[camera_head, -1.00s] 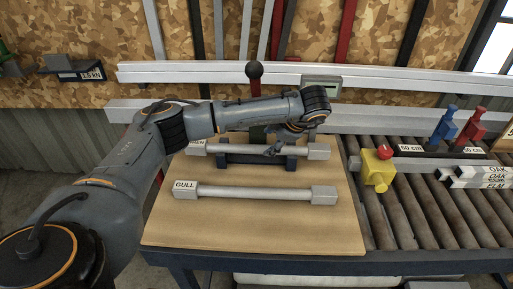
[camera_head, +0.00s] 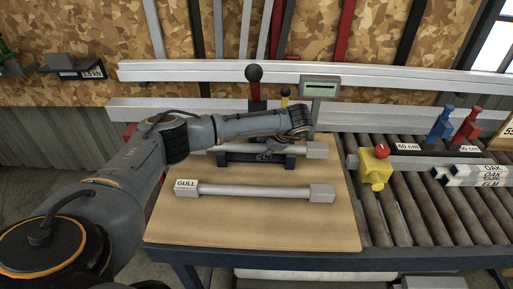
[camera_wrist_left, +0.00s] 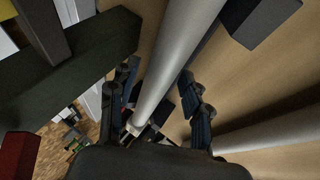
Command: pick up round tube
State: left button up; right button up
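Two grey round tubes with square end blocks lie on a wooden board. The near tube (camera_head: 255,191) carries a GULL label at its left end. The far tube (camera_head: 303,149) rests across a dark cradle (camera_head: 237,158); my arm covers its left part and label. My left gripper (camera_head: 268,151) is down at the far tube. In the left wrist view, the tube (camera_wrist_left: 177,62) passes between the open fingers (camera_wrist_left: 160,105), with gaps visible at both sides. My right gripper is not in view.
The wooden board (camera_head: 250,231) has free room in front of the near tube. A roller conveyor (camera_head: 408,212) lies to the right, with a yellow block (camera_head: 374,167) near the board. Behind stand a red lever with a dark ball (camera_head: 254,75) and a small display (camera_head: 320,88).

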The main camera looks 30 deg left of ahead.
pick_arm(q)
grip_shut()
jog(key=shift+r, duration=0.15)
